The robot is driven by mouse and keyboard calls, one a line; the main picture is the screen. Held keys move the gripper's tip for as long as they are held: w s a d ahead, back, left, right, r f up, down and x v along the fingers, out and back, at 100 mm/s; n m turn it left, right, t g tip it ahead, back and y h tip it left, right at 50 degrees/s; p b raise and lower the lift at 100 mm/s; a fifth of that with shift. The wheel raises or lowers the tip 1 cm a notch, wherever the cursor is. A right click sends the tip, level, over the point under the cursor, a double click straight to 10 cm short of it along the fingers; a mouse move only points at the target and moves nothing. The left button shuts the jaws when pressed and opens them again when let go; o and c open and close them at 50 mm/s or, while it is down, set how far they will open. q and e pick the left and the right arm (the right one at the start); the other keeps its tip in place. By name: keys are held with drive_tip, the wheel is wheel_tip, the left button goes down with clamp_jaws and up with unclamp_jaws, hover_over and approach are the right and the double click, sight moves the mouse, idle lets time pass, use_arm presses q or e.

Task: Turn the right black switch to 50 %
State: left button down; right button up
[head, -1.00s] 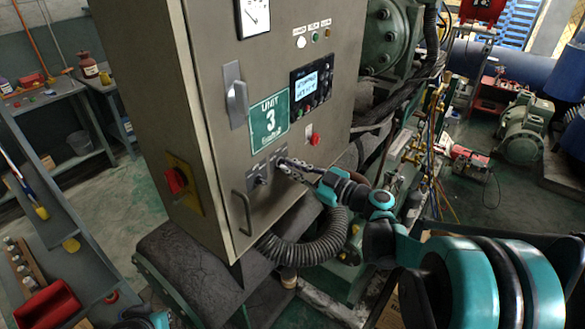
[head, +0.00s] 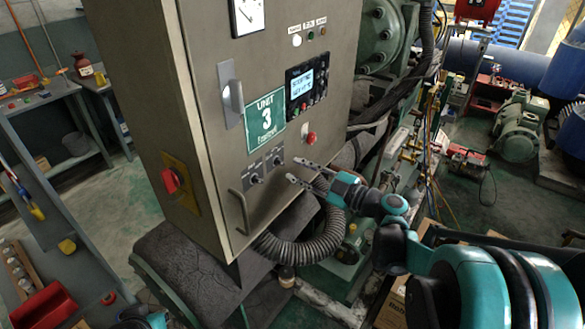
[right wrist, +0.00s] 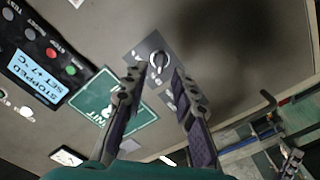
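The right black switch (head: 276,159) is a round knob on a small grey plate low on the cabinet door. The left black switch (head: 256,178) is beside it. My right gripper (head: 293,171) is open and empty, its fingers pointing at the door, a little to the right of the switches. In the right wrist view the right black switch (right wrist: 159,62) shows just beyond the gap between the open fingertips (right wrist: 158,80), with a pale pointer mark. Its scale is too small to read. My left gripper is not in view; only a teal piece of my left arm shows at the bottom.
A green UNIT 3 sign (head: 266,121) and a lit display (head: 301,82) sit above the switches. A red knob (head: 310,138) is to their right. A door handle (head: 240,211) sticks out at lower left, and a ribbed hose (head: 300,240) runs below.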

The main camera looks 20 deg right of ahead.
drive_tip(key=shift+v, duration=2.7)
drive_tip(key=s+a+f+m+g+h+b, duration=0.25)
drive_tip(key=s+a+f+m+g, duration=0.3)
drive_tip(key=a+f, duration=0.35)
drive_tip(key=s+d+f+m+h+b, duration=0.1)
drive_tip(key=s+f+m+h, duration=0.3)
drive_tip(key=s+m, duration=0.1)
drive_tip(key=s+d+f+m+g+h, duration=0.1)
drive_tip(key=s+d+f+m+h, duration=0.1)
drive_tip(key=s+f+m+h, duration=0.2)
drive_tip(key=s+m, duration=0.1)
drive_tip(key=s, duration=0.2)
drive_tip(key=shift+s+f+b, duration=0.2)
drive_tip(key=shift+s+b, duration=0.1)
drive_tip(key=shift+b, duration=0.05)
drive_tip(key=shift+d+g+h, duration=0.1)
drive_tip(key=shift+g+h, duration=0.15)
clamp_jaws()
